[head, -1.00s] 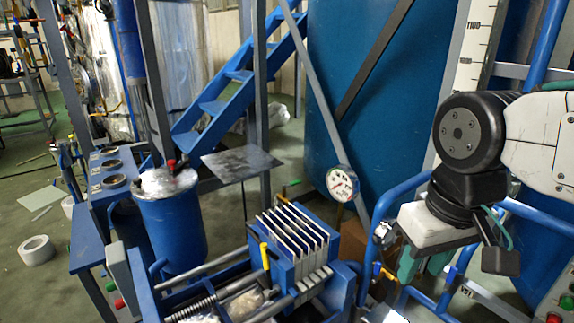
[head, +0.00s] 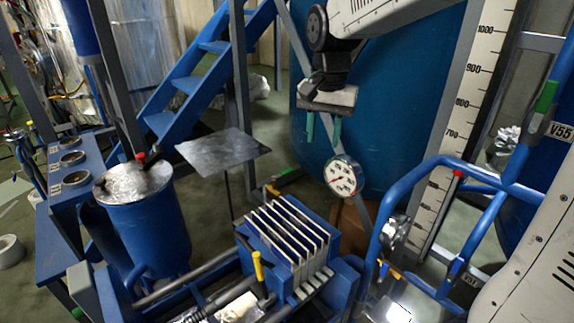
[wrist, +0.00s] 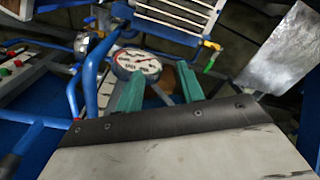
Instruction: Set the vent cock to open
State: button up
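My gripper (head: 323,138) hangs with green fingers pointing down, above and slightly left of the round dial gauge (head: 343,176). Its fingers are apart with nothing between them; the wrist view also shows this gap (wrist: 160,86). I cannot tell which fitting is the vent cock. A small valve with an orange and green handle (head: 273,189) is left of the gauge, behind the plate block; the wrist view shows a similar yellow and green handle (wrist: 210,54). A green lever (head: 545,97) stands beside a tag reading V55 at the right. My gripper touches none of these.
A blue block with several upright plates (head: 290,240) and a yellow handle (head: 258,266) stands in front. Blue tubular railing (head: 400,190) rises at the right. A grey flat plate (head: 223,152) and a blue drum (head: 150,232) are at the left.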

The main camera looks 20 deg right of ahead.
jog(key=w+f+m, duration=0.2)
jog(key=w+f, duration=0.2)
jog(key=w, duration=0.5)
jog(key=m, duration=0.4)
send_over(287, 170)
jog(key=shift+g, duration=0.3)
notch_tip(287, 170, down, 9)
jog(key=shift+s+r, duration=0.1)
jog(key=shift+r, duration=0.05)
notch_tip(287, 170, down, 7)
jog(key=shift+f, duration=0.2)
grip_shut()
